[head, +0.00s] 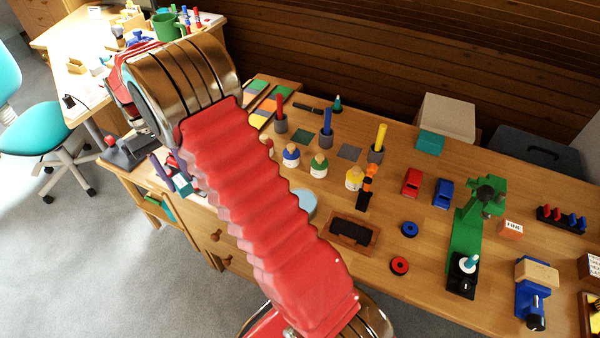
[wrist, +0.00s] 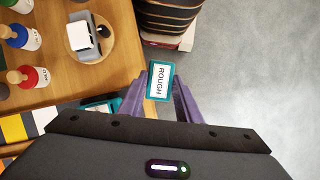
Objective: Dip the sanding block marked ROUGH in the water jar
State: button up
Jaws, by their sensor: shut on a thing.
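The sanding block marked ROUGH (wrist: 160,80) shows its white label and teal edges in the wrist view. My gripper (wrist: 159,92) is shut on it, with one purple finger on each side. The block is over the grey floor, just off the wooden bench's edge. In the head view, my gripper (head: 168,168) is at the left end of the bench, with the teal block (head: 182,185) at its fingers. A pale blue round thing (head: 305,203) is partly hidden behind my arm; I cannot tell whether it is the water jar.
Small labelled paint jars (head: 319,166) stand mid-bench, near upright coloured sticks in dark holders (head: 326,141). A second teal-edged thing (wrist: 100,107) is partly visible in the wrist view. Grey floor is clear at front left.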

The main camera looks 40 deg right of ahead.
jog(key=s+d+m+t+y, duration=0.2)
jog(key=s+d+m+y, duration=0.2)
jog(key=s+d+m, duration=1)
jog(key=s+d, duration=0.9)
jog(key=shift+d+r+t, duration=0.35)
jog(key=shift+t, duration=0.05)
jog(key=shift+w+f, duration=0.1)
jog(key=shift+f, duration=0.1)
jog(key=shift+f, duration=3.6)
jog(key=o, duration=1)
